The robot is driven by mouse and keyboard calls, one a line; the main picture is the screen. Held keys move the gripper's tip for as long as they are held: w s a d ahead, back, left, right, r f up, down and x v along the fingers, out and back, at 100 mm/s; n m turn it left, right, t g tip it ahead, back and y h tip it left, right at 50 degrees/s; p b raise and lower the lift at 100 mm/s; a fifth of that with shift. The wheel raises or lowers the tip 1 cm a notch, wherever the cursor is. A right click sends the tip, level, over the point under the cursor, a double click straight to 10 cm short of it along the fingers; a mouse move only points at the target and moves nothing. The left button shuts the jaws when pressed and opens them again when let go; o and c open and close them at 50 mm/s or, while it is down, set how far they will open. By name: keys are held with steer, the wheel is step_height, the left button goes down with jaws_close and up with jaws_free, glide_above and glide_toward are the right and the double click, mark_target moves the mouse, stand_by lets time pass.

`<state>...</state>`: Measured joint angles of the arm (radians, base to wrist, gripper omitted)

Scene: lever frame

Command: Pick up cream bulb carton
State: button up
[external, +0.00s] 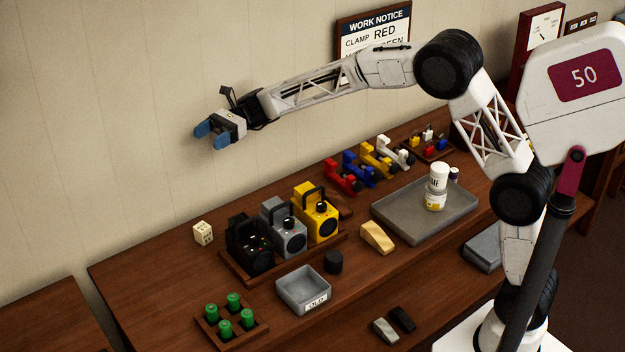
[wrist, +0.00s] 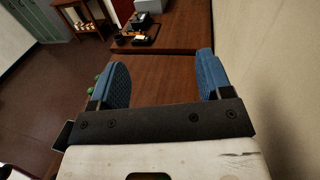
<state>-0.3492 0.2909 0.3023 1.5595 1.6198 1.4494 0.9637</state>
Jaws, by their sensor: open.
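A small cream box with dark marks (external: 203,233), which looks like the cream bulb carton, stands on the brown table (external: 150,285) near its back left edge, left of the black lamp unit. My gripper (external: 212,136) is raised high above the table, well above the carton and apart from it. Its two blue fingers are spread with nothing between them. In the wrist view my gripper (wrist: 162,66) also shows open, over bare brown tabletop. I cannot make out the carton in the wrist view.
Black, grey and yellow units (external: 283,230) stand on a wooden tray close right of the carton. Green cylinders (external: 222,318) sit in a rack at front left. A grey bin (external: 303,290) and grey tray (external: 398,222) stand farther right. The table left of the carton is clear.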

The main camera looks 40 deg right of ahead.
glide_toward(197, 230)
steer(key=shift+x, duration=0.95)
steer(key=shift+x, duration=1.3)
steer(key=shift+a, duration=0.1)
steer(key=shift+x, duration=2.55)
steer(key=c, duration=1)
